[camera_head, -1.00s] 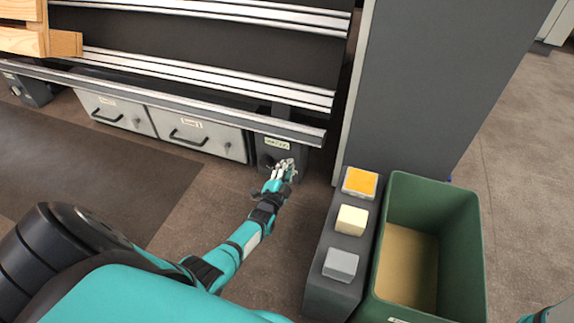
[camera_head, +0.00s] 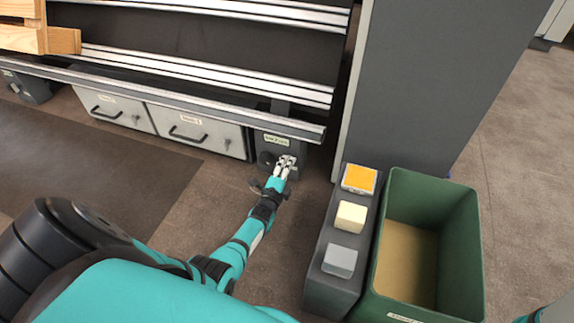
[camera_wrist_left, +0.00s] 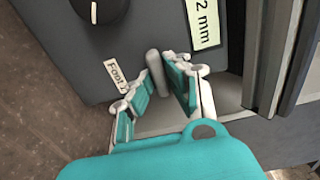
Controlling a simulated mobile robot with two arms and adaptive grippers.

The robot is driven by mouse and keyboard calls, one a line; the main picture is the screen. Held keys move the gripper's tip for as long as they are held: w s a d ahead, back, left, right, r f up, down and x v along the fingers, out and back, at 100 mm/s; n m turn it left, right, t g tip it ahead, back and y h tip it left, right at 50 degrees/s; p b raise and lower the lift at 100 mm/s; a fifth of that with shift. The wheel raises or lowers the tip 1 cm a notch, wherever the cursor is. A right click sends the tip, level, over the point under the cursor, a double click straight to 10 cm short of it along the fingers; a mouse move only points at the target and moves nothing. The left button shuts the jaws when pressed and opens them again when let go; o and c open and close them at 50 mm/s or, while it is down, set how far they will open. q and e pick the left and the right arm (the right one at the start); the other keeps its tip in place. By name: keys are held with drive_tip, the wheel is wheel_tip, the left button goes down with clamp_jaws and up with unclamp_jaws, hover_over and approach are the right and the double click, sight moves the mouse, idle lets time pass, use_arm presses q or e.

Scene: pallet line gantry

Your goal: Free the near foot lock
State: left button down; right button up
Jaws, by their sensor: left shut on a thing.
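The near foot (camera_head: 300,158) is a dark grey block below the end of the rail, with a pale label on its front. My left gripper (camera_head: 287,162) is at this front, right of a dark round knob (camera_head: 266,160). In the left wrist view a short grey lever (camera_wrist_left: 154,66) stands between the teal finger pads, and the gripper is shut on it. A small label reading "Foot", its end unclear, lies left of the lever. The black knob with a white mark also shows there (camera_wrist_left: 98,8). The lever's lower end is partly hidden.
Two grey drawers (camera_head: 196,133) stand left of the foot under the rail (camera_head: 170,97). A dark pedestal with orange, cream and grey blocks (camera_head: 325,270) and a green bin (camera_head: 465,240) stand to the right, beside a tall grey panel (camera_head: 420,80).

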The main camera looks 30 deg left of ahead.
idle(0.4)
use_arm(q)
drive_tip(key=c, duration=1.3)
unclamp_jaws()
drive_tip(key=shift+c, duration=0.2)
